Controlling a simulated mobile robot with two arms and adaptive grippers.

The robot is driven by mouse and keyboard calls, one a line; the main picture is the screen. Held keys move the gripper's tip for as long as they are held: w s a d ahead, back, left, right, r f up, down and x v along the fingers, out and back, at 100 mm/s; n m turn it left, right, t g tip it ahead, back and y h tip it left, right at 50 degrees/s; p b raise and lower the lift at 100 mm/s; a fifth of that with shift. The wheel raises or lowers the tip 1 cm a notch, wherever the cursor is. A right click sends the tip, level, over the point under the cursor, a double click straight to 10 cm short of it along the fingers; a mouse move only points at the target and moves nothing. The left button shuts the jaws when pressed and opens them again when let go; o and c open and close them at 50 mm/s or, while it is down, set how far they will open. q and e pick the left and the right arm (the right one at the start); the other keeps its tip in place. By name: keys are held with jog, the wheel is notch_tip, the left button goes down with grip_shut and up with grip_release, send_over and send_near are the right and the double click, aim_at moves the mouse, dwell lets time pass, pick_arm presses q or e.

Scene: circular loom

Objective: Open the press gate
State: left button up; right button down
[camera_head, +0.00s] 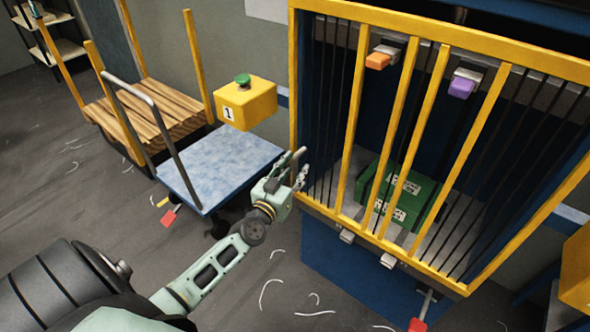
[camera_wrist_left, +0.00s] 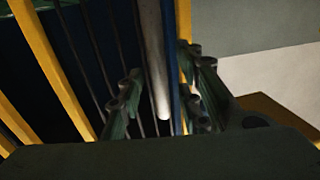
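The press gate (camera_head: 350,115) is a yellow frame with yellow and thin black bars. It covers the front of the dark blue press and looks closed. My left gripper (camera_head: 290,172) is at the gate's left edge, about mid-height. In the left wrist view, the gripper (camera_wrist_left: 165,95) has its fingers spread, one on each side of a pale grey bar (camera_wrist_left: 155,60), which seems to be the gate's handle. A gap shows between the bar and each finger. The gate's bars and yellow frame (camera_wrist_left: 55,60) show behind. My right gripper is not in view.
Green labelled blocks (camera_head: 400,195) lie inside the press behind the bars. A blue-topped cart (camera_head: 220,165) stands just left of the gripper, and a yellow button box (camera_head: 245,103) is above it. A wooden-slatted trolley (camera_head: 150,110) is further left.

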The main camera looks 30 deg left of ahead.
pick_arm(q)
jog(key=shift+w, duration=0.1)
jog(key=shift+c, duration=0.3)
grip_shut()
